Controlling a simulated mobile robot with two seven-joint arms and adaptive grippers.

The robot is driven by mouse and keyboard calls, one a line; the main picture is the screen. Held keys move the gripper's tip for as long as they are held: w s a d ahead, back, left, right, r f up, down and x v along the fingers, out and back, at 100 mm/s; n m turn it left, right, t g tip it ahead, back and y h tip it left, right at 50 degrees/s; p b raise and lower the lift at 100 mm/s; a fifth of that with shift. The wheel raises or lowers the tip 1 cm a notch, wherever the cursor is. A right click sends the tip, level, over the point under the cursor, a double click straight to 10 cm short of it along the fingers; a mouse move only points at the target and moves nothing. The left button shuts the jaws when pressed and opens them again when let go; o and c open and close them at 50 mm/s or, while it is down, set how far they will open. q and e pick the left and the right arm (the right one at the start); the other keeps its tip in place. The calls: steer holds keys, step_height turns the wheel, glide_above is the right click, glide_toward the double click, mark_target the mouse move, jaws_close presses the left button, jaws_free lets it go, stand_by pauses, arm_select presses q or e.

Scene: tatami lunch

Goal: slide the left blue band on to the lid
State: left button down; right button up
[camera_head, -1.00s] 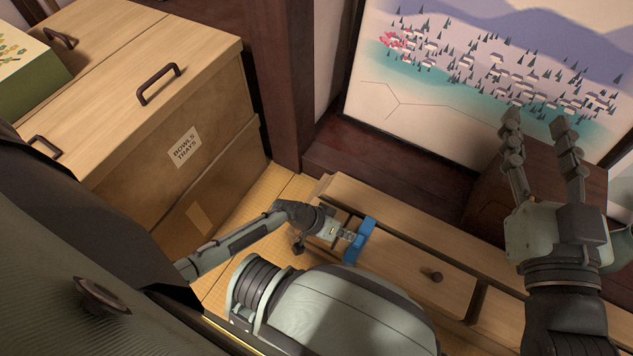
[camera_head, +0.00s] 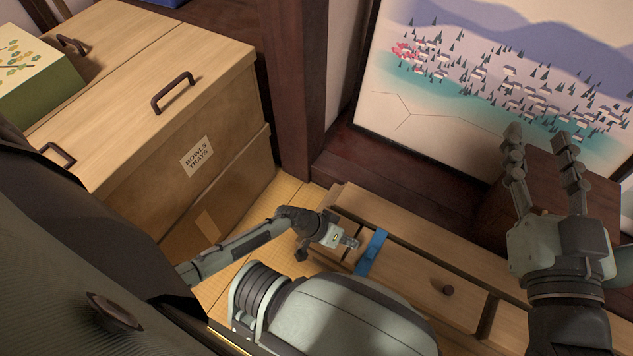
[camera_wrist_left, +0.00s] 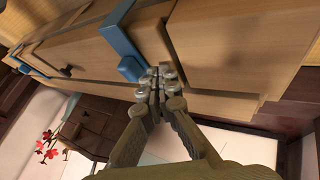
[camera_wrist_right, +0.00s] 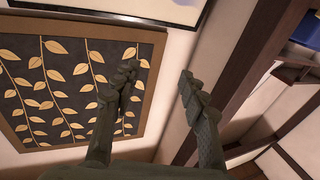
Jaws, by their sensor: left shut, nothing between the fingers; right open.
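A long pale wooden box with a knobbed lid (camera_head: 425,282) lies low in the middle of the head view. The left blue band (camera_head: 374,247) crosses its top near the lid's left end; its exact seat on the lid edge is unclear. In the left wrist view the band (camera_wrist_left: 120,38) ends in a thick blue block. My left gripper (camera_head: 355,243) is shut and empty just left of the band. In the left wrist view its fingertips (camera_wrist_left: 158,78) are close beside the block; contact is unclear. My right gripper (camera_head: 543,145) is open and empty, raised at the right.
A second blue piece (camera_wrist_left: 22,66) shows at the far left of the left wrist view. A labelled wooden drawer chest (camera_head: 150,135) stands at the left. A dark wooden block (camera_head: 500,205) and a landscape panel (camera_head: 450,95) stand behind the box.

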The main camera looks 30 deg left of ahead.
arm_select(q)
steer(key=shift+s+a+r, duration=0.1)
steer(key=shift+a+r, duration=0.1)
steer(key=shift+a, duration=0.3)
steer(key=shift+a+r, duration=0.2)
steer(key=shift+a, duration=0.25)
steer(key=p+v, duration=0.1)
steer(key=v, duration=0.2)
steer(key=shift+s+r+p, duration=0.15)
steer(key=shift+r+p, duration=0.15)
steer(key=p+v, duration=0.1)
steer(key=v, duration=0.4)
steer(key=shift+s+a+r, duration=0.1)
steer(key=shift+a, duration=0.05)
arm_select(e)
steer(key=s+d+f+g+h, duration=0.3)
steer(key=d+f+g, duration=0.4)
steer(key=f, duration=0.6)
steer(key=shift+d+m+h, duration=0.2)
steer(key=shift+m+h, duration=0.2)
steer(key=shift+h, duration=0.4)
steer(key=shift+s, duration=0.1)
